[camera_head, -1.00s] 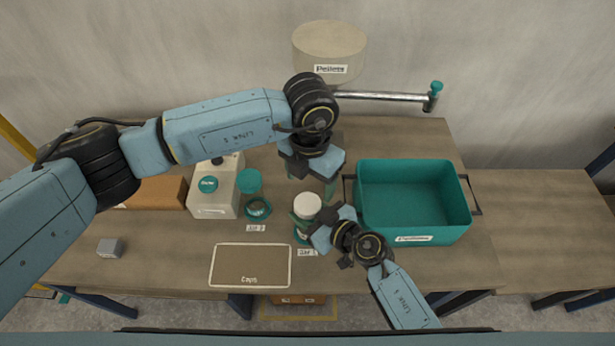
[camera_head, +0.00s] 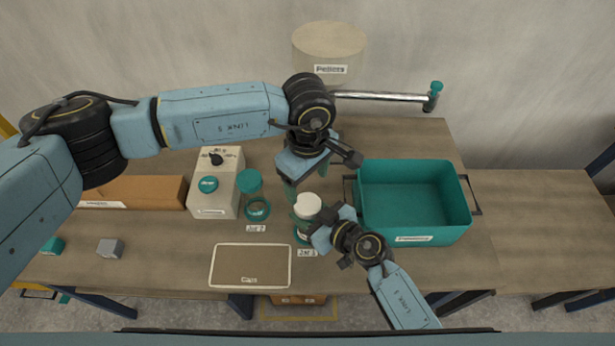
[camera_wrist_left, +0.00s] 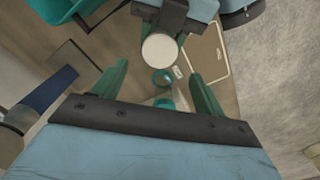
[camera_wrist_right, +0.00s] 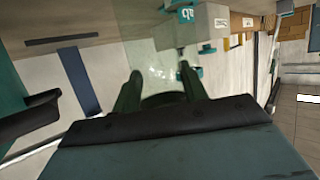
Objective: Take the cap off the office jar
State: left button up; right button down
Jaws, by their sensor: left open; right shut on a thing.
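A clear jar with a white cap (camera_head: 308,204) stands on the table behind the label Jar 1. The cap is on top of the jar and also shows in the left wrist view (camera_wrist_left: 160,50). My left gripper (camera_head: 309,186) is open above and behind the cap; in the left wrist view, the cap lies ahead of its two spread green fingers, apart from them. My right gripper (camera_head: 313,226) is shut on the jar's body from the front right. In the right wrist view, the see-through jar stands between its fingers (camera_wrist_right: 160,85). Much of the jar is hidden.
A second jar with a teal cap (camera_head: 249,181) stands left, beside a white device (camera_head: 214,197) with a black knob. A brown Caps mat (camera_head: 249,267) lies empty in front. A teal bin (camera_head: 412,239) stands right. A small grey block (camera_head: 110,248) lies front left.

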aim_at(307, 203)
pick_arm(q)
jog(key=shift+f, duration=4.05)
jog(key=c, duration=1)
jog(key=n, duration=0.2)
jog(key=shift+n, duration=0.3)
jog(key=o, duration=1.1)
jog(key=shift+c, duration=0.2)
